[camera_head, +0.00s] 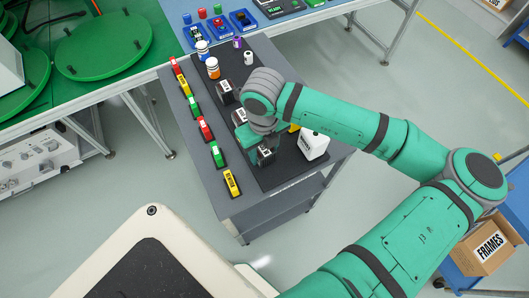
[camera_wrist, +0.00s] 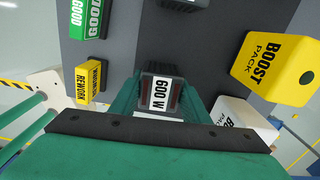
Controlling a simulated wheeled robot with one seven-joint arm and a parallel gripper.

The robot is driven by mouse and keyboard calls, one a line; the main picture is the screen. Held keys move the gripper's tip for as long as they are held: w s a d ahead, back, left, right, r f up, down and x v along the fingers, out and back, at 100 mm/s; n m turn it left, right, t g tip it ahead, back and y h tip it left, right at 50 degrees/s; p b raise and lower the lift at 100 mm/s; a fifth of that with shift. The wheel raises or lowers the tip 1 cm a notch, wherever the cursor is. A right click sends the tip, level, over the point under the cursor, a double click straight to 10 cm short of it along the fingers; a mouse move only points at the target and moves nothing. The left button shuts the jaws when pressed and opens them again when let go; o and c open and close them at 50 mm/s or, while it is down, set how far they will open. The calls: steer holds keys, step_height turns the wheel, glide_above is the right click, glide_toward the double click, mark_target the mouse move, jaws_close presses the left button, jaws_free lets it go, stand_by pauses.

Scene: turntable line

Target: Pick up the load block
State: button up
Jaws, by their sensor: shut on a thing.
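The load block, a dark block with a white "600 W" label, is in the wrist view (camera_wrist: 161,88) between the two teal fingers of my gripper (camera_wrist: 160,106). My gripper is shut on it. In the head view the load block (camera_head: 266,156) shows just below my gripper (camera_head: 259,141), over the dark mat on the grey cart. I cannot tell whether the block touches the mat.
On the cart (camera_head: 236,205), a white container (camera_head: 313,146) and a yellow Boost Pack (camera_wrist: 276,63) stand close right. Other dark blocks (camera_head: 226,92) stand behind. Red, green and yellow label blocks (camera_head: 232,184) line the left edge. Bottles (camera_head: 212,68) stand at the far end.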

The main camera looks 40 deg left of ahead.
mark_target(262, 148)
steer(key=shift+a+r, duration=0.1)
steer(key=shift+r, duration=0.05)
step_height(262, 148, up, 3)
steer(key=shift+s+r, duration=0.1)
steer(key=s+a+r, duration=0.3)
steer(key=s+r, duration=0.6)
steer(key=s, duration=0.4)
steer(key=shift+s+r, duration=0.25)
steer(key=shift+s, duration=0.05)
